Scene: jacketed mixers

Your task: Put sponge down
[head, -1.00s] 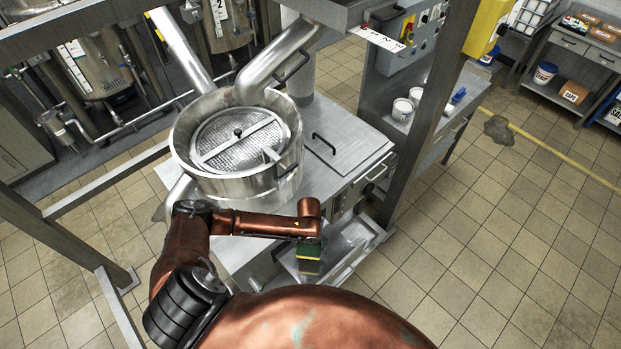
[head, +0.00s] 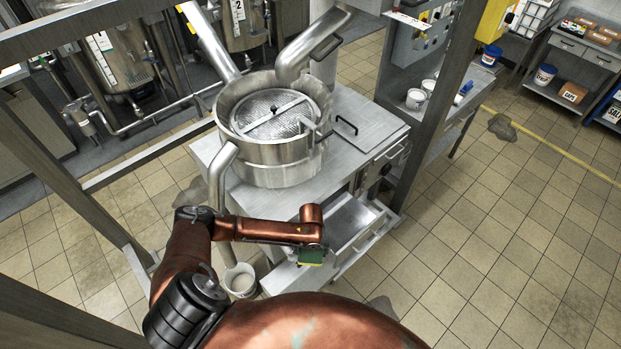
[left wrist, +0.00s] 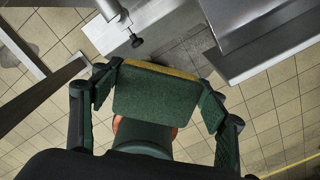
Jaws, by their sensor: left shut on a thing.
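The sponge (left wrist: 155,104), green with a yellow layer, is held between the two fingers of my left gripper (left wrist: 155,95) in the left wrist view. In the head view the sponge (head: 311,256) shows small at the end of my copper-coloured left arm, and the fingers there are hard to make out. It is held in the air in front of the steel mixer stand, near an open drawer. My right gripper is not seen in either view.
A round steel mixer vessel (head: 273,128) with a mesh lid stands on a steel table (head: 358,125). An open drawer (head: 350,222) juts out below it. A white bucket (head: 240,281) stands on the floor at the left. Tiled floor at the right is mostly clear.

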